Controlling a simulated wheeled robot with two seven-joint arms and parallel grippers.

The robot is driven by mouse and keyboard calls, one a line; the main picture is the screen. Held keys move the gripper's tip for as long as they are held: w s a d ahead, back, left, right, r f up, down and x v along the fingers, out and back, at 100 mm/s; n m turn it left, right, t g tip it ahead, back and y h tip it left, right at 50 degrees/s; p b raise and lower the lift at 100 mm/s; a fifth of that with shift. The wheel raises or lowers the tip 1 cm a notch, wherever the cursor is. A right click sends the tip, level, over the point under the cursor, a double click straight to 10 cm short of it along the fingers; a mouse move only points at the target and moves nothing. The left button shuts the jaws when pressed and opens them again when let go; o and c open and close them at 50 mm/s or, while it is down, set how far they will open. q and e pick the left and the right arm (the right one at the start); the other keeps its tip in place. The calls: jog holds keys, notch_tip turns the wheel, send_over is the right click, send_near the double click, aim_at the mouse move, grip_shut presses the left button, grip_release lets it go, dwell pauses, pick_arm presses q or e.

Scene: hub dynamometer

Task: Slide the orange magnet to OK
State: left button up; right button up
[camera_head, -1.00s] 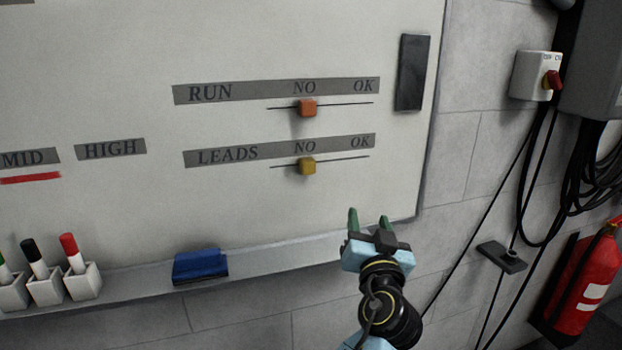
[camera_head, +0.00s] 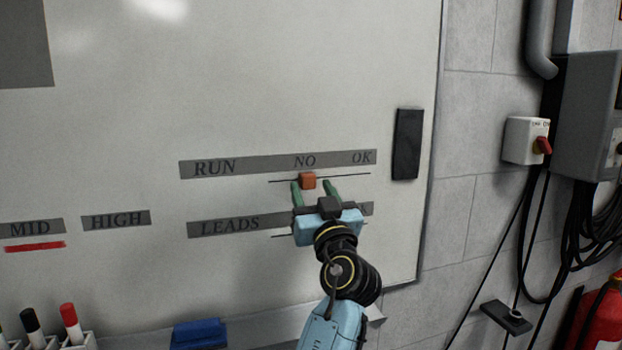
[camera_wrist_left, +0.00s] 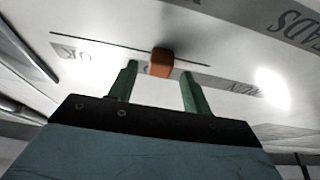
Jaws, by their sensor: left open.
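The orange magnet (camera_head: 308,180) sits on the thin slide line of the RUN row, under the word NO and left of OK (camera_head: 362,157). My left gripper (camera_head: 313,190) is open, its two green fingers just below the magnet and to either side of it. In the left wrist view the magnet (camera_wrist_left: 161,62) shows between and beyond the green fingertips (camera_wrist_left: 160,72), not clasped. My left gripper covers the middle of the LEADS row and hides the yellow magnet there. My right gripper is not in view.
The LEADS label (camera_head: 225,226) lies just below the RUN row. A dark block (camera_head: 407,144) is mounted on the whiteboard right of OK. A blue eraser (camera_head: 199,333) and markers (camera_head: 70,322) are at the board's bottom edge. The board right of the magnet is clear up to the block.

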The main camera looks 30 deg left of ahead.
pick_arm(q)
jog(key=shift+x, duration=0.85)
jog(key=shift+c, duration=0.3)
grip_shut()
